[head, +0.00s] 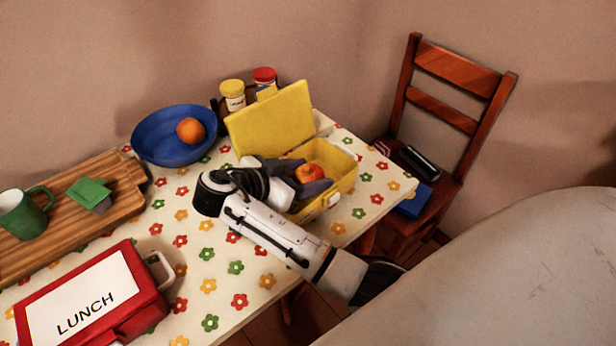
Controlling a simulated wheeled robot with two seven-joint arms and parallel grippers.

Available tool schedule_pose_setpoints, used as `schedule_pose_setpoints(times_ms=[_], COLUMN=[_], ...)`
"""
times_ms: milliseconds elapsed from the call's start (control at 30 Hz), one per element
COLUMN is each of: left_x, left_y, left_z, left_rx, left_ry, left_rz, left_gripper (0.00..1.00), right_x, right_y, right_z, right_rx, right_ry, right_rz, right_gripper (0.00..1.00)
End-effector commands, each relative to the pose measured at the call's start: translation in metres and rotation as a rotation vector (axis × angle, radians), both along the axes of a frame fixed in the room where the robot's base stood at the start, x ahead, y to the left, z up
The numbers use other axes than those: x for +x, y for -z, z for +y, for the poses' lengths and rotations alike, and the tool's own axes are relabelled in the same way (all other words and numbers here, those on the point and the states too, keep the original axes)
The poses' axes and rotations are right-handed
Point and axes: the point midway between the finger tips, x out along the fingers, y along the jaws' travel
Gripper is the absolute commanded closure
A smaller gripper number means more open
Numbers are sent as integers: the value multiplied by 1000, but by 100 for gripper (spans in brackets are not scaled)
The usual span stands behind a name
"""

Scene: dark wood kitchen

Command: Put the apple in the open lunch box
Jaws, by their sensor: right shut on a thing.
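The yellow lunch box (345,179) stands open on the table's right part, its lid (268,126) raised at the back left. The orange-red apple (310,172) is between the dark fingers of my right gripper (304,179), over the box's opening. The gripper is shut on it. I cannot tell whether the apple touches the box's bottom, as the fingers and box walls hide its underside. My left gripper is not in view.
A blue bowl (149,146) holds an orange fruit (191,130). Jars (233,95) stand behind the lid. A shut red lunch box (125,318), a wooden board (125,200) and a green mug (22,214) are on the left. A chair (452,72) stands at right.

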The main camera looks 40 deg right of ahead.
Motion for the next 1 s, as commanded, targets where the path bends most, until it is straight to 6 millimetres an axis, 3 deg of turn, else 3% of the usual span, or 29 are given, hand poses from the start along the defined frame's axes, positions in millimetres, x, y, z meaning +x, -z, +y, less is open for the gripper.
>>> schedule_pose_setpoints(times_ms=[100,467,500,867,1000], left_x=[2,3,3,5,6], left_y=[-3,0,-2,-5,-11], left_z=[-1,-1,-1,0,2], left_rx=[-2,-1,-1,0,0], left_ry=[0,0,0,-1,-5], left_rz=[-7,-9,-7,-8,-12], left_gripper=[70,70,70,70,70], right_x=[1,0,0,1,-2], right_y=[9,14,13,7,-1], right_z=[0,0,0,0,15], right_rx=[-1,0,0,0,3], right_ry=[-1,-1,-1,-2,2], right_rz=[-2,-2,-2,-2,-1], right_gripper=[71,71,39,38,38])
